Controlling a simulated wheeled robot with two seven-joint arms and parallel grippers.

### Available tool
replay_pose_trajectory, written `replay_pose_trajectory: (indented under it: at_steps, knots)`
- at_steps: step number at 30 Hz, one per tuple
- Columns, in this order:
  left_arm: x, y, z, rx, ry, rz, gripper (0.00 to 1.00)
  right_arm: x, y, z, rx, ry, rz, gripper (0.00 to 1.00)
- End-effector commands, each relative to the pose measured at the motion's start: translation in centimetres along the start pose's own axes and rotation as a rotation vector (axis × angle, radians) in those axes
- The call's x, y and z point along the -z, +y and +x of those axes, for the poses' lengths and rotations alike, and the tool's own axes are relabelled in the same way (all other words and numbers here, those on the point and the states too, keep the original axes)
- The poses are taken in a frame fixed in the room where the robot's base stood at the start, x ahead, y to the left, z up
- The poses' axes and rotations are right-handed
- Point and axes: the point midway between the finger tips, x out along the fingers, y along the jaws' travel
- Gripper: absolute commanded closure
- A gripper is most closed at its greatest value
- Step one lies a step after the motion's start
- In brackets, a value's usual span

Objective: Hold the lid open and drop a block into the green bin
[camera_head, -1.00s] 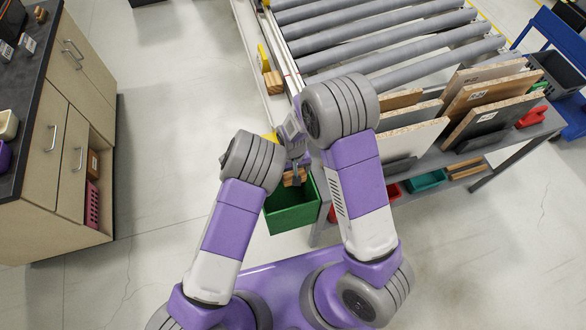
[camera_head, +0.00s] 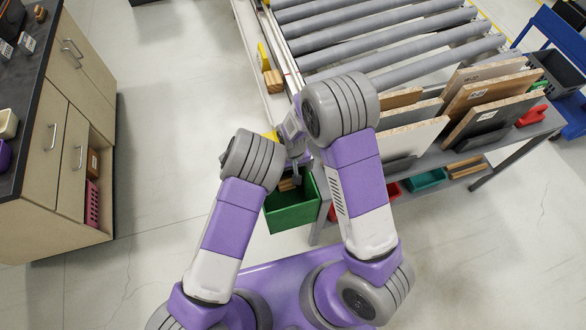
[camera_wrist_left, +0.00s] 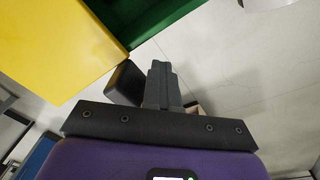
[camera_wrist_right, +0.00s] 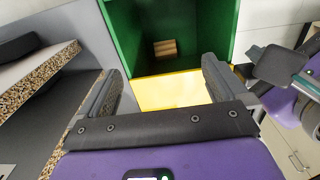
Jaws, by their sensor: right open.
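The green bin (camera_head: 292,214) stands on the floor below my arms in the head view. A wooden block (camera_wrist_right: 165,48) lies inside it in the right wrist view, below my right gripper (camera_wrist_right: 162,70), whose fingers are spread with nothing between them. The yellow lid (camera_wrist_left: 60,42) shows beside the green bin (camera_wrist_left: 145,20) in the left wrist view. My left gripper (camera_wrist_left: 162,78) has its fingers together, near the lid; whether they touch it is unclear. In the head view my right gripper (camera_head: 296,172) is over the bin, and my wrists hide most of the lid.
A grey rack (camera_head: 455,145) with upright boards stands to the right of the bin. A roller conveyor (camera_head: 385,40) lies behind it. A cabinet (camera_head: 65,130) is at the left, with clear floor (camera_head: 165,150) between it and the bin.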

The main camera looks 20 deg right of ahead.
Motion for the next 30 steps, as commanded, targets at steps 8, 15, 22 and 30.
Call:
replay_pose_trajectory:
  at_steps: [8, 15, 22, 30]
  knots:
    - [0.2, 0.1, -0.1, -0.004, 0.005, -0.001, 1.0, 0.0, 0.0, -0.3, 0.0, 0.001, 0.0, 0.0]
    - [0.2, 0.1, -0.1, -0.004, 0.005, -0.001, 1.0, 0.1, -0.1, -2.6, 0.001, 0.003, 0.0, 0.0]
    - [0.2, 0.1, -0.1, -0.004, 0.005, -0.001, 1.0, 0.1, 0.0, -4.9, 0.001, 0.003, 0.0, 0.0]
    - [0.2, 0.2, -0.1, -0.004, 0.005, -0.001, 1.0, 0.1, -0.1, -7.6, 0.001, 0.004, -0.001, 0.0]
